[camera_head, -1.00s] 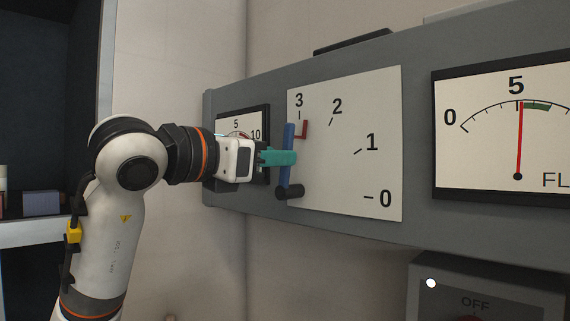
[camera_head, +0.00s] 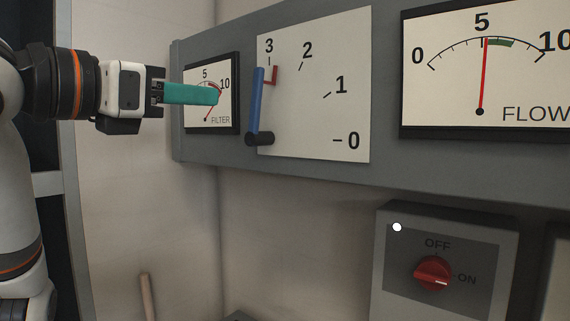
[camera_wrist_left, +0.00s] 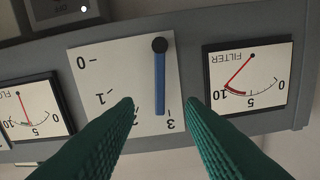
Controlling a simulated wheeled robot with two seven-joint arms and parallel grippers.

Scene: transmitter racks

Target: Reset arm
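My left gripper (camera_head: 216,95) is in front of the FILTER gauge in the head view, clear of the blue lever, with nothing in its grasp. In the left wrist view its two teal fingers (camera_wrist_left: 158,101) stand well apart, so it is open. The blue lever (camera_head: 257,98) points up near the 3 mark on the white scale plate (camera_head: 325,90); its black pivot is at the bottom. The lever also shows in the left wrist view (camera_wrist_left: 160,82), beyond the gap between the fingers. My right gripper is not in view.
The FILTER gauge (camera_head: 199,103) is left of the plate and the FLOW gauge (camera_head: 480,80) right of it. Below hangs a box with a red knob (camera_head: 432,273) pointing to ON.

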